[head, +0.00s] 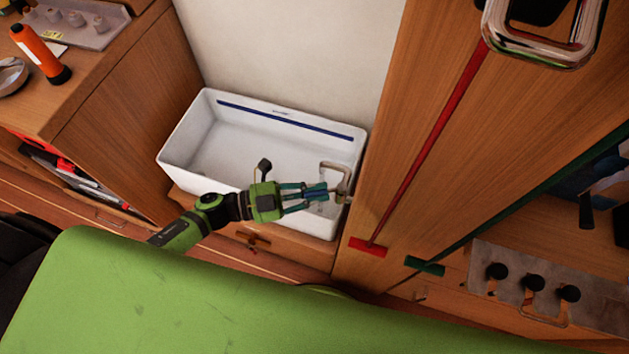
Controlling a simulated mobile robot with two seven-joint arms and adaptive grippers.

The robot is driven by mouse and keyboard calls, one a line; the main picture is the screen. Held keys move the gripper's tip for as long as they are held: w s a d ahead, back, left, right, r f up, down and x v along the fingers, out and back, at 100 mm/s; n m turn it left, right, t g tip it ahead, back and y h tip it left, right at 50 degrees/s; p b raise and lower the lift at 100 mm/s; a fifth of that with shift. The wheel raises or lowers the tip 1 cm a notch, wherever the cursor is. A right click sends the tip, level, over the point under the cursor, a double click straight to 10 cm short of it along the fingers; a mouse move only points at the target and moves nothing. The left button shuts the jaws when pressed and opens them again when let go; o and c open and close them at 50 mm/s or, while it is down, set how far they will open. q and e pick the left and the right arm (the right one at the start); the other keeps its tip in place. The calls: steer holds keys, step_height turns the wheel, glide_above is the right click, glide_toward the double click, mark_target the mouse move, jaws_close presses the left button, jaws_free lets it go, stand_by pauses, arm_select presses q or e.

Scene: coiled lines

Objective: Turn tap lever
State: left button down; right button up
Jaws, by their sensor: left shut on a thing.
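The tap (339,174) is a pale metal spout with a bent neck at the right end of the white sink basin (182,146), beside the wooden wall. My left gripper (325,193) reaches across the basin's front right part from the left. Its fingers are shut at the base of the tap, where the lever would be. The fingers hide most of the lever, so its angle cannot be told. My right gripper is not in view.
A tall wooden panel (440,90) stands right of the basin, with a red-handled tool (425,150) against it. A stove-like panel with black knobs (534,283) is at lower right. The basin's inside looks empty.

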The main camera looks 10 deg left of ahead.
arm_select(q)
steer(key=shift+s+d+n+t+y, duration=0.15)
steer(key=shift+n+t+y, duration=0.2)
steer(key=shift+t, duration=0.25)
steer(key=c, duration=1.2)
jaws_free()
steer(key=shift+c, duration=0.2)
steer(key=v, duration=1.2)
